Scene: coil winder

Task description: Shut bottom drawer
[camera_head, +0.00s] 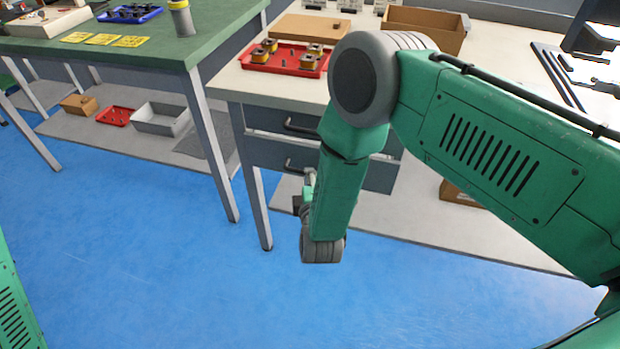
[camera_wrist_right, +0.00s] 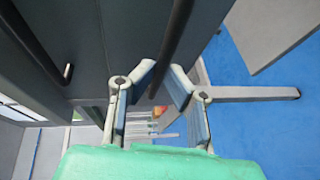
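The bottom drawer (camera_head: 265,153) is the lower of two dark grey drawers under the cream-topped bench. Its black bar handle (camera_head: 294,167) shows partly beside my right forearm. I cannot tell for sure how far the drawer stands out. My right gripper (camera_wrist_right: 161,75) is at the drawer front, mostly hidden behind my forearm in the head view. In the right wrist view its two fingers are apart, with a black bar handle (camera_wrist_right: 178,40) running between them; contact is not clear. My left gripper is out of view.
The top drawer (camera_head: 262,118) is directly above, with its own handle. A bench leg (camera_head: 257,205) stands left of the drawers. A red tray (camera_head: 285,63) with coils sits on the bench. The blue floor in front is clear.

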